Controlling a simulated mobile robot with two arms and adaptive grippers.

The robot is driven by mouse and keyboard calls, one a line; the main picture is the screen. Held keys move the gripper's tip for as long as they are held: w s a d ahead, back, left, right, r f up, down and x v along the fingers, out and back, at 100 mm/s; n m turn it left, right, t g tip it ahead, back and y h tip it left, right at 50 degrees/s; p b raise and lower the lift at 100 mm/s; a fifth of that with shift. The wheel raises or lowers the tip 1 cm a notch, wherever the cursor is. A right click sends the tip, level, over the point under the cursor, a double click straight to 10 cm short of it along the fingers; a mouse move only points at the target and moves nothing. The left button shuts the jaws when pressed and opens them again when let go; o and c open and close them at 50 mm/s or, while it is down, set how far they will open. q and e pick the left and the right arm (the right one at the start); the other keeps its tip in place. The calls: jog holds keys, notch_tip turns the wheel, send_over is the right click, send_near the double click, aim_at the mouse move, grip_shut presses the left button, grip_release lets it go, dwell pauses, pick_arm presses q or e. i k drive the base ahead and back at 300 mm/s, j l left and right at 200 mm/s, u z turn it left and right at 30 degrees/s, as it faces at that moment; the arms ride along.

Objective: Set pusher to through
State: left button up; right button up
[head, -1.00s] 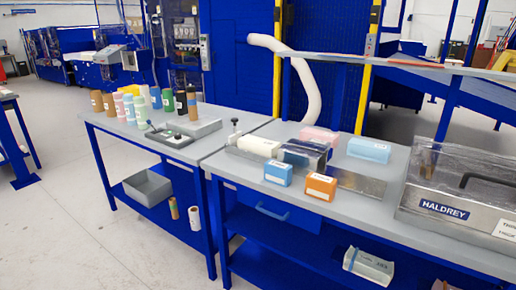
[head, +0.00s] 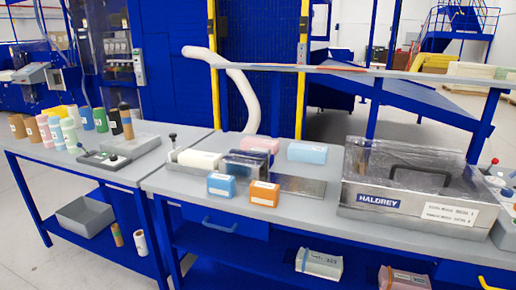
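On the bench (head: 270,213) a metal channel holds a white block (head: 199,160). At its left end stands a post with a dark knob (head: 173,141), which looks like the pusher. Right of the white block a clear, dark-edged cover (head: 246,165) spans the channel, and a flat metal plate (head: 305,187) extends beyond it to the right. The knob stands at the left end, apart from the cover. Neither of my grippers is in view.
Blue (head: 221,186) and orange (head: 264,193) blocks sit in front of the channel; pink (head: 260,145) and light blue (head: 307,152) blocks lie behind. A HALDREY machine (head: 378,201) with a clear lid stands right.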

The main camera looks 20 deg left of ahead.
aim_at(173, 156)
jog(key=u, duration=1.25)
